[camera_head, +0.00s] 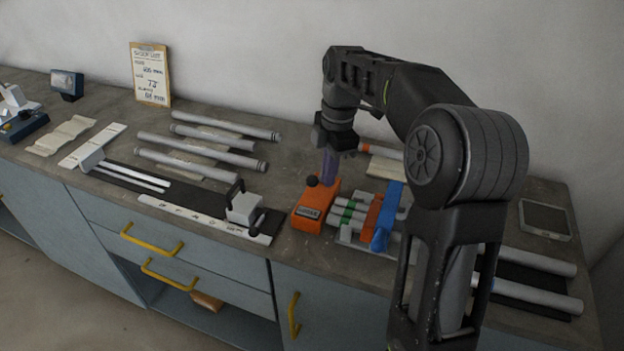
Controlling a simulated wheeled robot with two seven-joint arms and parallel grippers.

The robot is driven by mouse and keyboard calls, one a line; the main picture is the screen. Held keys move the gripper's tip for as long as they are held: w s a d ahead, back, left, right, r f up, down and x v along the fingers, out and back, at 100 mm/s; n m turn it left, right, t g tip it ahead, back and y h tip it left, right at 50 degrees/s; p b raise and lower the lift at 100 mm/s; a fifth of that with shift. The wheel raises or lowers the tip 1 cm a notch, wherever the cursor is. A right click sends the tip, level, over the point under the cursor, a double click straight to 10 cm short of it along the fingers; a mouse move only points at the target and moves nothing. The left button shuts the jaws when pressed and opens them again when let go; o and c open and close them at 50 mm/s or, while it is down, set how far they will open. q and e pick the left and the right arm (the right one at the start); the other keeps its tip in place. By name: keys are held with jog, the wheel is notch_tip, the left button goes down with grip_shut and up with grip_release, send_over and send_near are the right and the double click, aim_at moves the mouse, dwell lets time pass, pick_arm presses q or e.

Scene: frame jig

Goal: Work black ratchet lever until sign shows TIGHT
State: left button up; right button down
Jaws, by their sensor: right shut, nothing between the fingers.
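An orange ratchet box (316,204) stands on the bench near the middle, with a small sign (309,213) on its front. The sign's word looks like LOOSE, but it is too small to be sure. A black round knob (313,181), which looks like the end of the ratchet lever, shows at the top left of the box; the rest of the lever is hard to make out. My right gripper (331,157) is shut and empty, pointing down just above the box. A purple upright piece shows at its tip. Contact with the lever cannot be told. My left gripper is out of view.
A white clamp block (243,208) and rail stand at left. Grey tubes (225,126) lie behind. My right arm hides part of the bench's right side.

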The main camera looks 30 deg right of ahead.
jog(key=shift+r, duration=0.3)
notch_tip(320, 180, up, 7)
jog(key=p, duration=0.5)
jog(key=shift+d+r, duration=0.15)
jog(key=shift+d, duration=0.25)
jog(key=shift+s, duration=0.1)
